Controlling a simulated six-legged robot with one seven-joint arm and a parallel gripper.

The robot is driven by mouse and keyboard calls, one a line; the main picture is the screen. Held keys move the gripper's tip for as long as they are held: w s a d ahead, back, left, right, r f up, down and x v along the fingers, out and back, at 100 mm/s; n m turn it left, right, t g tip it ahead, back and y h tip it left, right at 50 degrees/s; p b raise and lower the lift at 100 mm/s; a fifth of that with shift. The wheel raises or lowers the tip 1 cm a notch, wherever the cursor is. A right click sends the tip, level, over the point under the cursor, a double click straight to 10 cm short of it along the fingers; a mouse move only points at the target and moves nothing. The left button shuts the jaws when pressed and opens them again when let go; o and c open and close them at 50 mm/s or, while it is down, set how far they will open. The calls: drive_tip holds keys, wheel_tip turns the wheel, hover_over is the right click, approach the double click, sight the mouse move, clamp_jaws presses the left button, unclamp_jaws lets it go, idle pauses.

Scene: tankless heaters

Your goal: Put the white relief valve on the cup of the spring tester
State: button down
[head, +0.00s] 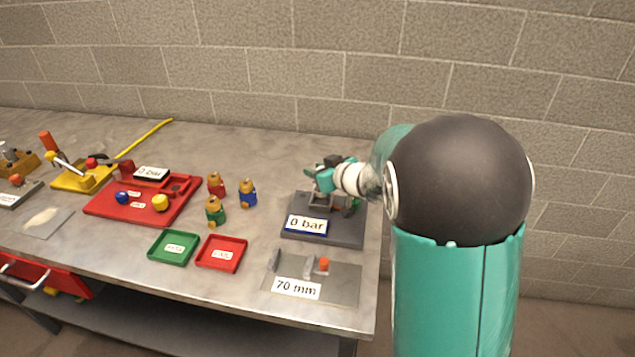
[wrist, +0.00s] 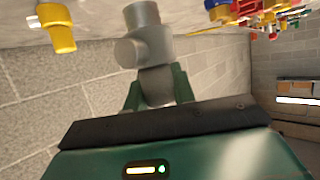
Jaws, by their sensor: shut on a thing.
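My gripper (head: 325,180) is over the dark grey base of the spring tester (head: 350,230), which carries a "0 bar" display (head: 306,224). In the wrist view, the green fingers of my gripper (wrist: 158,90) are shut on a pale grey-white tee-shaped body, the relief valve (wrist: 143,45). In the head view, my gripper and arm hide most of the valve and the tester's upper parts. The cup cannot be made out, nor whether the valve touches it.
Red, blue and green valves (head: 215,212) stand left of the tester. Green (head: 174,248) and red (head: 221,254) trays lie at the front, beside a "70 mm" plate (head: 345,288). A red board (head: 107,207) is farther left. A yellow part (wrist: 58,35) shows in the wrist view.

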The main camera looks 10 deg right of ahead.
drive_tip(key=w+f, duration=0.2)
drive_tip(key=f, duration=0.1)
drive_tip(key=shift+w+d, duration=0.2)
drive_tip(key=shift+f, duration=1.4)
drive_tip(key=shift+f, duration=0.15)
drive_tip(key=c, duration=1.1)
unclamp_jaws()
drive_tip(key=shift+c, duration=0.2)
